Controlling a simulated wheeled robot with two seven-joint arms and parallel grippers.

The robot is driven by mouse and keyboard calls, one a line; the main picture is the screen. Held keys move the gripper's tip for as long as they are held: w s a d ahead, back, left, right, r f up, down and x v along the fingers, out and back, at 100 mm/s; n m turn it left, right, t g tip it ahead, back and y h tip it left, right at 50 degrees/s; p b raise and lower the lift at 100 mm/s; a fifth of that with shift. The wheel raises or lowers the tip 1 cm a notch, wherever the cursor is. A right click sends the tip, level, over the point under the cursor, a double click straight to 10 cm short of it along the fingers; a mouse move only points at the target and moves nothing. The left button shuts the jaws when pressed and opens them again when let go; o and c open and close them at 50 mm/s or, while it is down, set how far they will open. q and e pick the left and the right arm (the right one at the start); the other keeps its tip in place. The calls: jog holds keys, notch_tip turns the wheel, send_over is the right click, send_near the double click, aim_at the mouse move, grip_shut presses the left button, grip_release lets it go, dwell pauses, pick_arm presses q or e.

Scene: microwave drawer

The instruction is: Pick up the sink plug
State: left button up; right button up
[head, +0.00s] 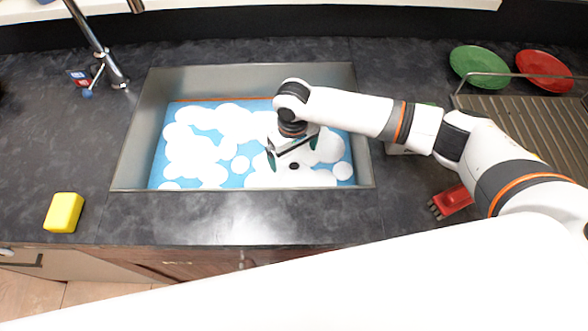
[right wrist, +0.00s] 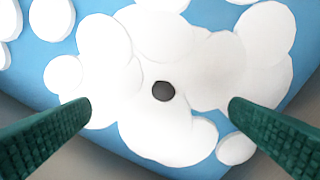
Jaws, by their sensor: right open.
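The sink plug is a small dark round knob (head: 294,166) among white foam in the sink, near its front right. In the right wrist view the plug (right wrist: 163,91) shows near the middle, with foam around it. My right gripper (head: 292,155) reaches down into the sink above the plug. Its green fingers stand wide apart on either side of the plug in the right wrist view (right wrist: 160,108), apart from it and empty. Anything below the knob is hidden by foam. My left gripper is not in view.
The metal sink (head: 145,130) holds blue water with foam. A faucet (head: 100,50) stands at its back left. A yellow sponge (head: 63,212) lies left. A red brush (head: 451,200), a drying rack (head: 520,110), a green plate (head: 478,64) and a red plate (head: 545,70) are at right.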

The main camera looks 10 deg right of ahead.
aim_at(294, 166)
jog(key=shift+w+d+f+p, duration=0.1)
jog(key=shift+f+p, duration=0.15)
jog(key=shift+f, duration=1.75)
jog(key=shift+d+f+p, duration=0.1)
jog(key=shift+f+p, duration=0.15)
jog(key=shift+f, duration=1.7)
jog(key=c, duration=0.9)
